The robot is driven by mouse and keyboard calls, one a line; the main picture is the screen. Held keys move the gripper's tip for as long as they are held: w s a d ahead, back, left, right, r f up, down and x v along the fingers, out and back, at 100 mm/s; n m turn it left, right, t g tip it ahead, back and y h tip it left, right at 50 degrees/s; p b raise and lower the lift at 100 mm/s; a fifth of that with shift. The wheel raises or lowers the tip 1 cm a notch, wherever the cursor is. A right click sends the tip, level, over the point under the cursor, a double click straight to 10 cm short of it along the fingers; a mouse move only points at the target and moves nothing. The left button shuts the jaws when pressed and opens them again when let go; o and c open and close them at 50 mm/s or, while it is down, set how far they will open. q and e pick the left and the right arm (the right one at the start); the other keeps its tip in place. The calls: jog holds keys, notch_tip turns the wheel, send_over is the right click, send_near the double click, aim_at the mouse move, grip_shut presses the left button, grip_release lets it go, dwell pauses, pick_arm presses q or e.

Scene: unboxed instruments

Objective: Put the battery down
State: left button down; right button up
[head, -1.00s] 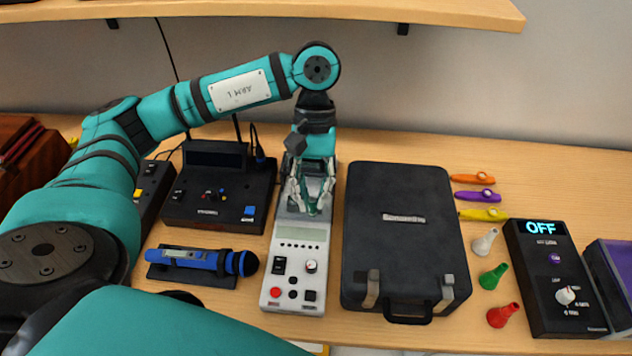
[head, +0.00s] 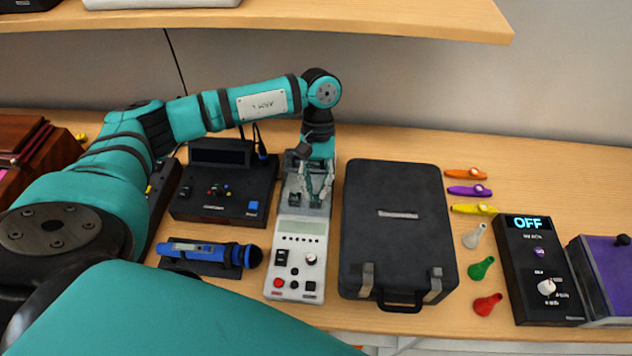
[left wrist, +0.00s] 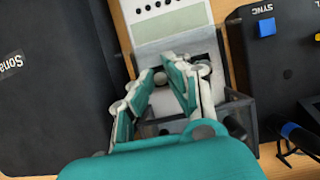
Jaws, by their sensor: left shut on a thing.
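My left gripper (head: 317,193) points down over the open grey tray at the back of a pale tester (head: 300,260) with a display, knob and buttons. In the left wrist view, the gripper (left wrist: 180,72) has its fingers within the outline of the tray (left wrist: 240,108). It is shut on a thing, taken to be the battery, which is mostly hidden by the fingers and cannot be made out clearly. I cannot tell whether it touches the tray floor. My right gripper is not in view.
A black case (head: 400,245) stands close on the tester's right. Several kazoos (head: 468,190), coloured cones (head: 482,267) and an "OFF" box (head: 540,270) lie farther right. A shelf (head: 350,15) hangs above.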

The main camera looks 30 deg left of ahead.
pick_arm(q)
jog(key=shift+f, duration=0.15)
jog(key=c, duration=1.3)
grip_release()
jog(key=shift+c, duration=0.2)
jog(key=shift+r, duration=0.3)
jog(key=b+v, duration=0.3)
jog(key=v, duration=0.4)
jog(key=shift+r, duration=0.2)
